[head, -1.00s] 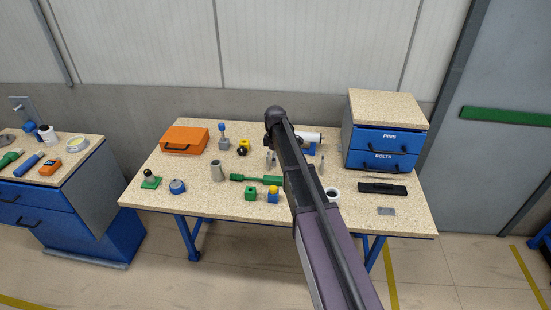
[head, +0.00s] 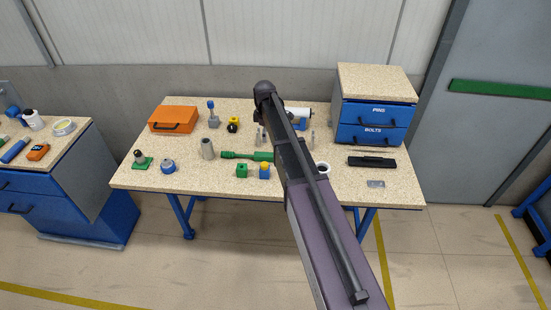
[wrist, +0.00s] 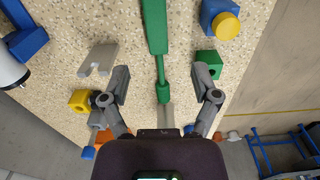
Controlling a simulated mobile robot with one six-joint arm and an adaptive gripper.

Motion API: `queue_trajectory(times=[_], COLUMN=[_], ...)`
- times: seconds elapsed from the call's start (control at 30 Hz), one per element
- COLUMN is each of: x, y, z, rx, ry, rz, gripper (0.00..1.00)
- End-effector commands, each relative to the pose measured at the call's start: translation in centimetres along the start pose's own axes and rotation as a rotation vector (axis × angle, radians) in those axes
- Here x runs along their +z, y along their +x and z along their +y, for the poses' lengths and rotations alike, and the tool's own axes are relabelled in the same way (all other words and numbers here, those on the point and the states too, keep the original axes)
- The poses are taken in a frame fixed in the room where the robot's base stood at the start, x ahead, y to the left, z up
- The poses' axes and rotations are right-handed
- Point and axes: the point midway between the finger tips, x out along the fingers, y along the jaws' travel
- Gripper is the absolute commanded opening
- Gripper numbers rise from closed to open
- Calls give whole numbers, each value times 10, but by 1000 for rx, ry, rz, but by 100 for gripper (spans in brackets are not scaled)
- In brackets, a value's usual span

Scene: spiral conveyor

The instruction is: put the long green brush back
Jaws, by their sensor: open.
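The long green brush (head: 240,155) lies across the middle of the table in the head view, its right part hidden behind my arm. In the wrist view, its wide green part (wrist: 154,25) is at the top, and a thin stem runs down to a small green collar. My gripper (wrist: 163,76) is open and empty in the wrist view. Its two fingers are on either side of the stem, apart from it. How high they are above the table I cannot tell. In the head view my arm hides most of the gripper.
Green and blue blocks (head: 242,171) stand in front of the brush, and a grey cylinder (head: 207,149) is left of it. An orange case (head: 174,120) is at the back left. A blue drawer unit (head: 374,122) stands at the back right, with a black case (head: 372,161) before it.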

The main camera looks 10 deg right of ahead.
Motion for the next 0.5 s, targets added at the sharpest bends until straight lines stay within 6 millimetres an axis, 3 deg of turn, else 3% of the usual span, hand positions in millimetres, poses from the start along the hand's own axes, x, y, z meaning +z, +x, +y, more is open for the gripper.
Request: queue_trajectory(times=[0.27,0.5], x=[24,54], y=[0,0], z=[-62,-143], rx=[0,0], ry=[240,599], rz=[-1,-2], gripper=[79,79])
